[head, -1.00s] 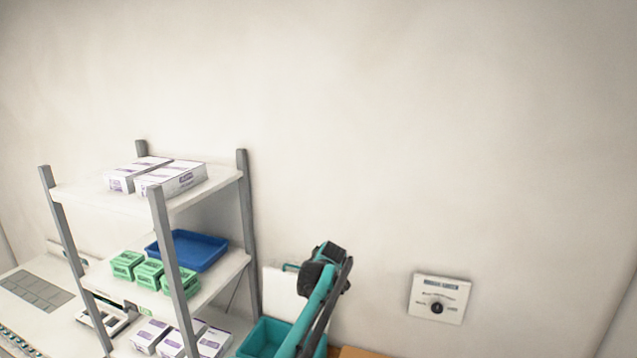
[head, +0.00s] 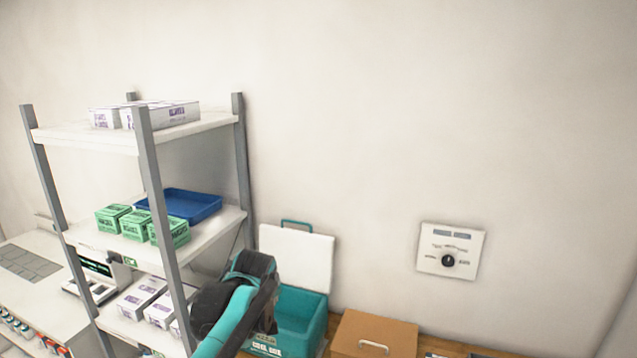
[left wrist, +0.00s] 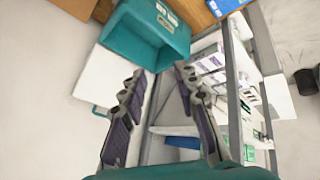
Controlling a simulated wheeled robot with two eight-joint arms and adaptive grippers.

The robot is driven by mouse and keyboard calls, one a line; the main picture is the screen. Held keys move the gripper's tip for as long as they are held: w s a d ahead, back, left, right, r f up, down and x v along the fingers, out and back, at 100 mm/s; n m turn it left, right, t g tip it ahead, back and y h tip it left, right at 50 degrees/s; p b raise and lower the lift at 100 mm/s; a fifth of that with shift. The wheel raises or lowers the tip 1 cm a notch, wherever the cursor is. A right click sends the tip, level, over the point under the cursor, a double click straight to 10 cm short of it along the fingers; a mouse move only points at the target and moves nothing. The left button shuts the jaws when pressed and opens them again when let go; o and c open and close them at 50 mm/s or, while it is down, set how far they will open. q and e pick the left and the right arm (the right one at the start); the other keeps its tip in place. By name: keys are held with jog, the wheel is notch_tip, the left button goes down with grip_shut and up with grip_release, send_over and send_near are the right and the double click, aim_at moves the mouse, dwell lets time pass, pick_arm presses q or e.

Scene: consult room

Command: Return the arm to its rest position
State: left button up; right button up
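My left gripper (left wrist: 160,72) shows in the left wrist view with its two dark fingers spread apart and nothing between them. In the head view my teal and black left arm rises from the bottom edge, in front of the shelf rack's lower right and the teal bin's left side. Its fingers cannot be made out there. The teal bin (head: 302,318) stands beside the rack with its white lid (head: 298,258) raised against the wall. The bin also shows beyond the fingers in the left wrist view (left wrist: 150,38). My right gripper is in neither view.
The shelf rack (head: 150,165) holds white boxes (head: 165,114), green crates (head: 137,225) and a blue tray (head: 190,204). A cardboard box (head: 374,332) stands right of the bin. A dial panel (head: 451,250) is on the wall. A counter (head: 40,300) lies at left.

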pick_arm(q)
jog(key=s+a+f+m+b, duration=0.2)
jog(key=s+f+m+b, duration=0.1)
jog(key=s+f+b, duration=0.6)
jog(key=s+a+f+m+h+b, duration=0.1)
jog(key=s+f+m+b, duration=0.3)
jog(key=s+f+b, duration=0.5)
jog(key=s+a+f, duration=0.1)
jog(key=s+f, duration=0.8)
jog(key=f, duration=0.3)
jog(key=shift+a+f+t, duration=0.15)
jog(key=shift+f+t, duration=0.15)
jog(key=shift+f, duration=0.05)
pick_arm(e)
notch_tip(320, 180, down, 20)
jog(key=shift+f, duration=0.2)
